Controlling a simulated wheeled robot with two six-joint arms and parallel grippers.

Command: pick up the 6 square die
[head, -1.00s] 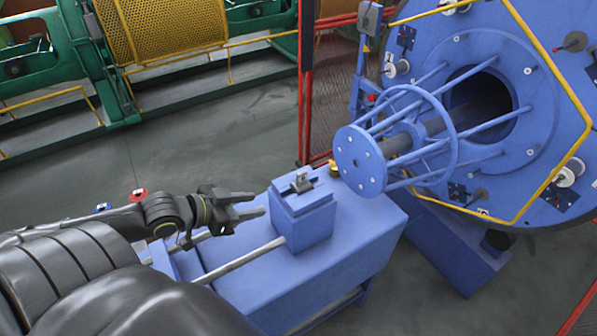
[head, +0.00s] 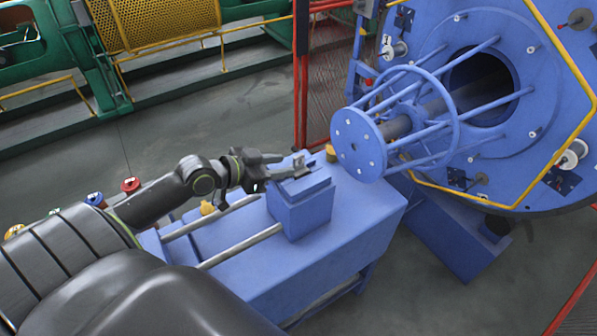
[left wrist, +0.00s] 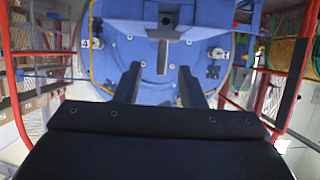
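A small grey metal piece (head: 300,164) sits on top of the blue block (head: 302,208) on the blue machine bed. It may be the 6 square die; no marking is readable. My left gripper (head: 283,166) is at the block's top, its fingers pointing right toward the grey piece and partly overlapping it. In the left wrist view the two fingers (left wrist: 160,82) stand apart with nothing clearly gripped between them. A grey piece with a dark opening (left wrist: 166,18) shows beyond them on a blue block at the top. Contact cannot be told. My right gripper is not in view.
Two metal rods (head: 240,247) run along the blue bed (head: 345,240). The blue rod cage (head: 400,130) and large blue disc (head: 535,120) stand right of the block. A red mesh guard (head: 325,85) is behind. Yellow pieces (head: 207,208) lie near the bed's left end.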

